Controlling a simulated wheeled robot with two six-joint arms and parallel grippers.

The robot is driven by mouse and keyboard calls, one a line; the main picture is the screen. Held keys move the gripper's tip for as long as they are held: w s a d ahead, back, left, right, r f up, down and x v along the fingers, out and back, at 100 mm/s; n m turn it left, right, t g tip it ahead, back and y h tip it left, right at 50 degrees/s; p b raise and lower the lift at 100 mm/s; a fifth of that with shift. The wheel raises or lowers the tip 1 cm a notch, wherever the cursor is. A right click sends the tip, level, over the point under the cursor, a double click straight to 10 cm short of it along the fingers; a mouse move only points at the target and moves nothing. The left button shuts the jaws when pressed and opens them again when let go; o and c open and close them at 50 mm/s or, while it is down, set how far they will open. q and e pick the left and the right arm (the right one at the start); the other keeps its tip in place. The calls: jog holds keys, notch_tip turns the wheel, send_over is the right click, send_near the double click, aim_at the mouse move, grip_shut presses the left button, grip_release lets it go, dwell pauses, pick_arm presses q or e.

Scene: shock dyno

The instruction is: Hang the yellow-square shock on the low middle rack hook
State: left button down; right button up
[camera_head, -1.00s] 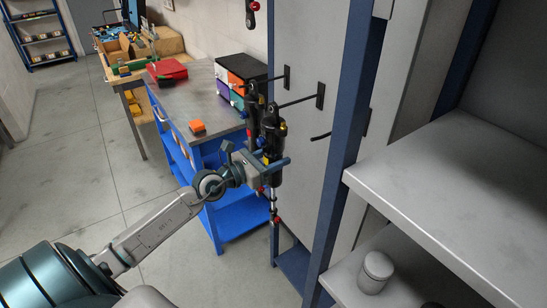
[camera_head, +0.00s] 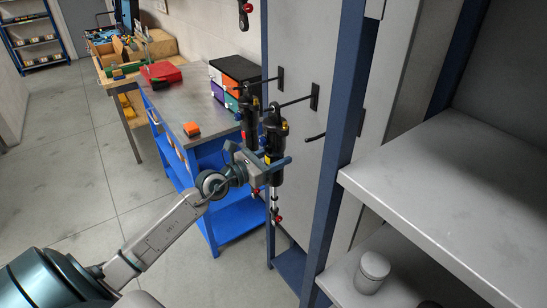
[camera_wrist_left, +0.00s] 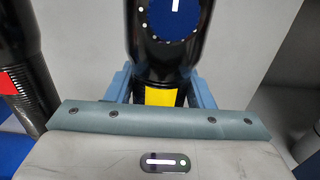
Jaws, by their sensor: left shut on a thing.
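My left gripper (camera_head: 277,164) is shut around the middle of a black shock (camera_head: 274,140), which hangs upright. In the left wrist view this shock (camera_wrist_left: 160,40) has a yellow square (camera_wrist_left: 160,95) between the fingers. In the head view its top end is at the tip of a dark rack hook (camera_head: 299,101). I cannot tell whether the eye is around the hook. Another black shock (camera_head: 247,122) hangs just to the left. The left wrist view shows a neighbouring shock (camera_wrist_left: 22,65) with a red square. My right gripper is not in view.
A lower hook (camera_head: 316,137) to the right looks empty. Another shock part (camera_head: 245,8) shows at the top edge. A blue post (camera_head: 345,140) and grey shelf (camera_head: 440,180) stand right. A blue workbench (camera_head: 185,105) with coloured drawers (camera_head: 236,80) is behind.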

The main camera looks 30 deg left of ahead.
pick_arm(q)
jog(key=shift+w+d+r, duration=0.1)
jog(key=shift+w+d, duration=0.2)
jog(key=shift+w, duration=0.3)
dwell(0.3)
jog(key=c, duration=0.6)
grip_release()
jog(key=shift+s, duration=0.15)
jog(key=shift+f, duration=0.3)
jog(key=shift+s+a, duration=0.2)
jog(key=shift+s, duration=0.05)
jog(key=v, duration=1)
jog(key=shift+r, duration=0.1)
